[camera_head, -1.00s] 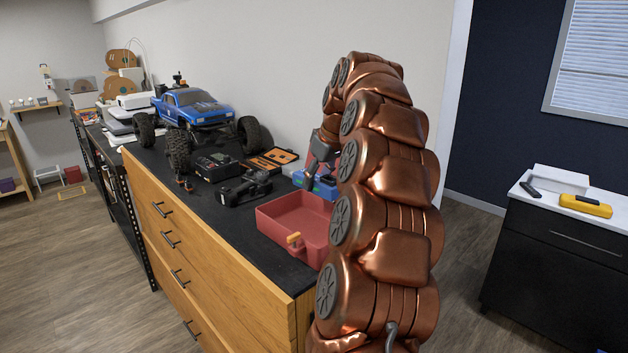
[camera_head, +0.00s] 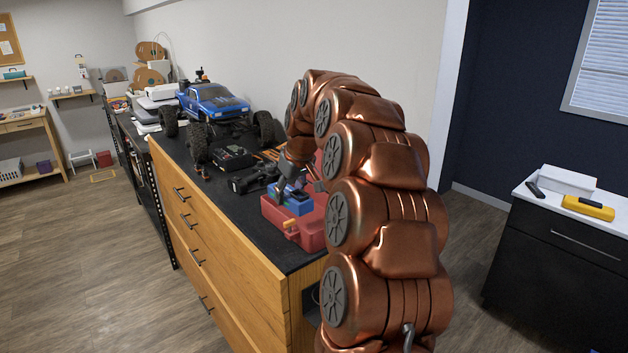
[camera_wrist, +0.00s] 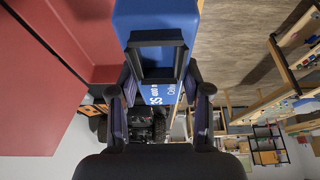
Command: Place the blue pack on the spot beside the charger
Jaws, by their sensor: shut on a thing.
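The blue pack (camera_head: 291,201) is held above the red tray (camera_head: 272,212) on the black worktop. My gripper (camera_head: 288,182) is shut on it, partly hidden by my copper arm. In the wrist view the blue pack (camera_wrist: 158,75) with white lettering sits between my fingers (camera_wrist: 158,100). The red tray (camera_wrist: 45,70) shows beside it there. The charger is probably the black box (camera_head: 233,157) on the worktop near the truck; I cannot be sure. The spot beside it is not clearly visible.
A blue truck (camera_head: 215,102) with big tyres stands farther back on the worktop. A black transmitter-like item (camera_head: 252,180) lies behind the tray. A yellow case (camera_head: 588,207) rests on the right cabinet.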

